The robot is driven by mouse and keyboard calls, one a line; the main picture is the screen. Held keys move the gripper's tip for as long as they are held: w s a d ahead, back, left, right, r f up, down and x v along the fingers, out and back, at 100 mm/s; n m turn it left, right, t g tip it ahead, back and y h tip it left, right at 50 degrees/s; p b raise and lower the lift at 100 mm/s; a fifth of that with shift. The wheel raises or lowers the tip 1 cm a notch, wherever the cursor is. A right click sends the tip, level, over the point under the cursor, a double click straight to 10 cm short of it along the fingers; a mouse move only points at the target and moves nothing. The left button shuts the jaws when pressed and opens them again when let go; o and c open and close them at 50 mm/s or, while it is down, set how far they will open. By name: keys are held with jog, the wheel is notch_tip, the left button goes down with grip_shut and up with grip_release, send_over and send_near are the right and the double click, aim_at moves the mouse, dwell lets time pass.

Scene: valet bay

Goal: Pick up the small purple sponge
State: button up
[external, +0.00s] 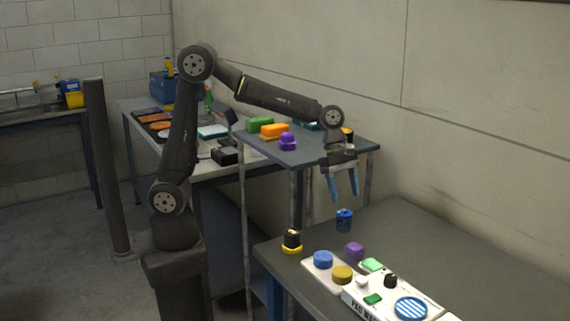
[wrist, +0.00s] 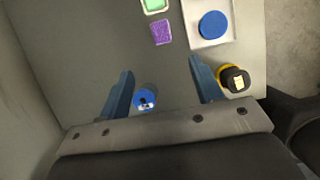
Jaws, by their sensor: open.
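The small purple sponge (external: 354,250) lies on the near dark table, beside a white tray with round pads. In the wrist view the purple sponge (wrist: 162,32) is a speckled block near the top, beyond my fingertips and uncovered. My gripper (external: 345,198) points down above the table, behind the sponge in the external view. Its blue fingers are open and empty; they also show in the wrist view (wrist: 160,68). A small blue container (external: 344,220) stands below the gripper, and in the wrist view it appears between the fingers (wrist: 144,97).
The white tray (wrist: 192,20) holds a blue round pad (external: 323,259) and a yellow one (external: 342,274). A green block (external: 372,265) lies close to the sponge. A black-and-yellow item (external: 291,241) stands near the table's left edge. Another purple item (external: 288,141) sits on the raised shelf.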

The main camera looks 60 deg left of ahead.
aim_at(355, 245)
jog(key=x, duration=1.7)
jog(key=shift+f, duration=0.1)
jog(key=c, duration=1)
